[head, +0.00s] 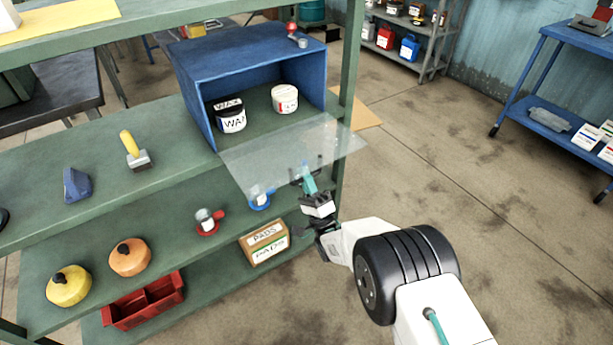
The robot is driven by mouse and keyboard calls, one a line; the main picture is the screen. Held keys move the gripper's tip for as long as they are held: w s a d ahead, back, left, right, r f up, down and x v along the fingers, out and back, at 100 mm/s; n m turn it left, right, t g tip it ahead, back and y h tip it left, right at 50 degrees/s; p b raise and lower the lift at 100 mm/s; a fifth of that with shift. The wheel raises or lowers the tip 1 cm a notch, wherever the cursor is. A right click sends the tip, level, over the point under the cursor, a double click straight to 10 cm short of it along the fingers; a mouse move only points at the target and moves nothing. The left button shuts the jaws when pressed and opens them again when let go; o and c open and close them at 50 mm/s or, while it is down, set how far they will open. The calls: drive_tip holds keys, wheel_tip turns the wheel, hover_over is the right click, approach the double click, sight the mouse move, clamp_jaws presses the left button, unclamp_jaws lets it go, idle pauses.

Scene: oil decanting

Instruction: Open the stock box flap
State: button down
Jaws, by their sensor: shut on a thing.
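The stock box (250,50) is blue and stands on the upper shelf board with its front uncovered. Its clear flap (268,158) sticks out from the lower front of the box, over the shelf's front edge. Inside are a dark-banded tub marked WAX (230,117) and a white tub (285,99). My gripper (309,180) is at the middle of the flap's outer edge, shut on it. The fingertips are small here and partly seen through the clear flap.
A yellow-handled tool (135,150) and a blue wedge-shaped item (76,184) are on the board left of the box. Below are a PADS box (264,243) and a red tray (145,301). A green shelf post (350,60) stands right of the box. Open floor lies to the right.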

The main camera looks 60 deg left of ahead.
drive_tip(key=shift+s+g, duration=0.15)
drive_tip(key=shift+g, duration=0.15)
drive_tip(key=c, duration=1.5)
unclamp_jaws()
drive_tip(key=shift+c, duration=0.2)
drive_tip(key=shift+w+d, duration=0.1)
drive_tip(key=shift+w, duration=0.1)
drive_tip(key=shift+f, duration=0.15)
